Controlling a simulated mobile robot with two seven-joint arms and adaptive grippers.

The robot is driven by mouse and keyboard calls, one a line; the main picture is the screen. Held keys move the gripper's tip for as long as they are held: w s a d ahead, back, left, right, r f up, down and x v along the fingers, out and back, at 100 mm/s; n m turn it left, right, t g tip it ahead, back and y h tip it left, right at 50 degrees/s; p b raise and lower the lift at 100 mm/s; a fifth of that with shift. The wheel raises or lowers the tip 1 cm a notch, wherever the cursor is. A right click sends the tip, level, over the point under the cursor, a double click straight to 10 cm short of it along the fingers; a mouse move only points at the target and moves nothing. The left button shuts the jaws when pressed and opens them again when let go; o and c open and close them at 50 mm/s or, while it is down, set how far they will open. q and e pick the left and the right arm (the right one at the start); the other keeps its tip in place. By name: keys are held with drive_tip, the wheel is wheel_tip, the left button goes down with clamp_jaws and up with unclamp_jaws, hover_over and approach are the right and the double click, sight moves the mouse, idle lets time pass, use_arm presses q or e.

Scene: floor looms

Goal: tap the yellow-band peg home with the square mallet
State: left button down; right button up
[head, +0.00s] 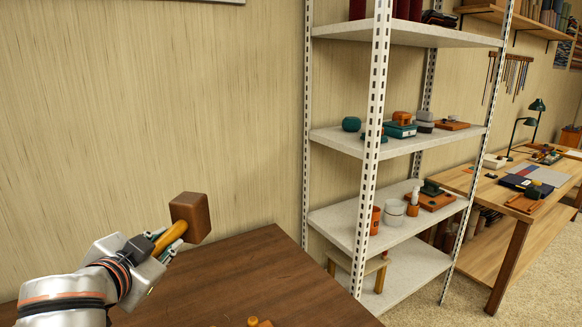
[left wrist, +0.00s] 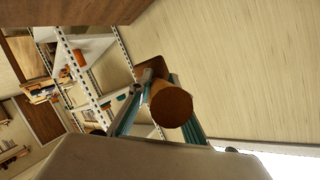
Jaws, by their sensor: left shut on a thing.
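The square mallet has a brown block head (head: 190,216) and a yellow-orange handle (head: 168,239). My left gripper (head: 164,245) is shut on the handle and holds the mallet in the air over the left part of the dark brown table (head: 245,275). In the left wrist view the round butt of the handle (left wrist: 171,105) faces the camera between the fingers, with part of the head (left wrist: 150,68) behind it. A small orange-yellow thing (head: 257,322) shows at the bottom edge of the head view; I cannot tell whether it is the yellow-band peg. My right gripper is not in view.
A white metal shelf rack (head: 372,140) with boxes, cups and small tools stands right behind the table. A wooden workbench (head: 500,200) with lamps is further right. A plain wall (head: 150,110) is behind the mallet. The visible tabletop is mostly bare.

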use_arm(q)
drive_tip(key=shift+r, duration=0.1)
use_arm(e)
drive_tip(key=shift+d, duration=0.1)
use_arm(q)
drive_tip(key=c, duration=2.5)
unclamp_jaws()
clamp_jaws()
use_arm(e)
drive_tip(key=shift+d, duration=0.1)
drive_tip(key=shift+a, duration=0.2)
